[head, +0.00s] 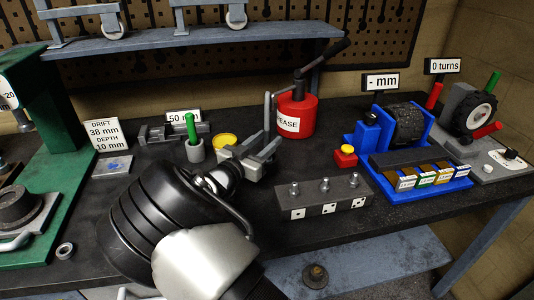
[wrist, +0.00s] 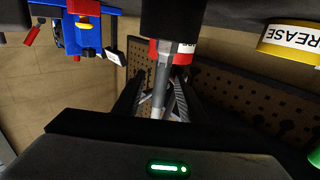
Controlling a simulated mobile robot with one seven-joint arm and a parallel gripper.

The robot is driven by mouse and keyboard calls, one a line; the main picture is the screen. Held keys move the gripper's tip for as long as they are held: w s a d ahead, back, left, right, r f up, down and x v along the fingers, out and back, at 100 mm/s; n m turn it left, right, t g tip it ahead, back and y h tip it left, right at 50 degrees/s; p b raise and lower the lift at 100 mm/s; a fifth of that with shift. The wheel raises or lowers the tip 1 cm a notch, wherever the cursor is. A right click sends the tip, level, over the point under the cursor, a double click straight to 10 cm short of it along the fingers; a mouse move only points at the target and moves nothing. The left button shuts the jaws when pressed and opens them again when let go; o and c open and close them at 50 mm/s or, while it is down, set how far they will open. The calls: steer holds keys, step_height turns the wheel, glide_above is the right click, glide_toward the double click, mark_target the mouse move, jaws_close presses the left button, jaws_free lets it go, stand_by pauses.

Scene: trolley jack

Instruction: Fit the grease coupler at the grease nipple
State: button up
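The red grease pump (head: 296,116), labelled GREASE, stands at the back middle with a black-handled lever. A grey upright rod (head: 267,112) stands at its left; it may carry the coupler, but I cannot make out the coupler itself. My gripper (head: 262,150) is in front of the pump, with its fingers spread near the rod's lower end. In the wrist view a grey rod (wrist: 163,80) runs between the fingers, with gaps at the sides, so the gripper looks open. A grey block (head: 322,205) with three upright studs stands right of my gripper; these may be nipples.
A green-handled tool in a grey cup (head: 194,150) and a yellow tin (head: 224,141) stand left of my gripper. A green press (head: 62,130) is at the left.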

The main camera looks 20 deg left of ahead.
steer(key=x, duration=0.4)
steer(key=shift+w, duration=0.3)
steer(key=shift+c, duration=0.5)
jaws_close()
